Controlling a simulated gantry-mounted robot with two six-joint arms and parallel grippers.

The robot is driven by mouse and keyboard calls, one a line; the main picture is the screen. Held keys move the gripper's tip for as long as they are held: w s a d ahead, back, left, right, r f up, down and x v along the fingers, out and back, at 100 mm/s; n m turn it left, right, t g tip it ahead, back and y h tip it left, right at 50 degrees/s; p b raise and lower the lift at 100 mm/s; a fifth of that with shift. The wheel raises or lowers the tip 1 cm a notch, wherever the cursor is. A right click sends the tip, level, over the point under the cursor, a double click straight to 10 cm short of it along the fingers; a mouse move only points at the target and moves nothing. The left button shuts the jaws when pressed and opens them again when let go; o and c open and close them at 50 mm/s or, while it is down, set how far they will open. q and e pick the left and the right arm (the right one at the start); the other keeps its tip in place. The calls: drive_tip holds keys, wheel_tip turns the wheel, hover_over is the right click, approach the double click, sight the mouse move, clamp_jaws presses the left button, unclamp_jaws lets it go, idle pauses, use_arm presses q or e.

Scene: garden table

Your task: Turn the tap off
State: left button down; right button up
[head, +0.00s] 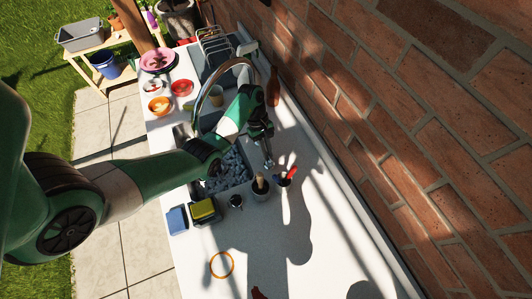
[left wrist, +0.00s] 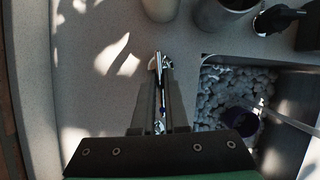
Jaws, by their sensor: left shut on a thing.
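The tap's tall curved spout (head: 205,92) arches over the sink (head: 232,168) in the head view. My left gripper (head: 267,160) reaches down on the wall side of the sink. In the left wrist view my left gripper (left wrist: 160,66) is shut with a slim shiny metal part, which looks like the tap lever (left wrist: 160,84), between its fingers. The fingers and my arm hide much of the tap's base. A pale clear streak (left wrist: 284,117), perhaps water, runs over the sink. My right gripper is not in view.
Pots with brushes (head: 259,186), a dark cup (head: 236,201), a yellow sponge (head: 203,208) and a blue block (head: 177,219) stand close to the sink. Bowls and plates (head: 158,60) lie at the far end. A brick wall (head: 400,130) borders the right side. The near counter is mostly clear.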

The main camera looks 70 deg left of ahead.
use_arm(q)
drive_tip(key=shift+w+m+g+b, duration=0.15)
drive_tip(key=shift+m+g+b, duration=0.15)
drive_tip(key=shift+m, duration=0.5)
drive_tip(key=c, duration=0.9)
unclamp_jaws()
drive_tip(key=shift+c, duration=0.2)
drive_tip(key=p+v, duration=0.5)
drive_tip(key=v, duration=0.6)
drive_tip(key=shift+a+r+p, duration=0.2)
drive_tip(key=shift+r+p, duration=0.05)
drive_tip(key=shift+p, duration=0.1)
drive_tip(key=shift+w, duration=0.1)
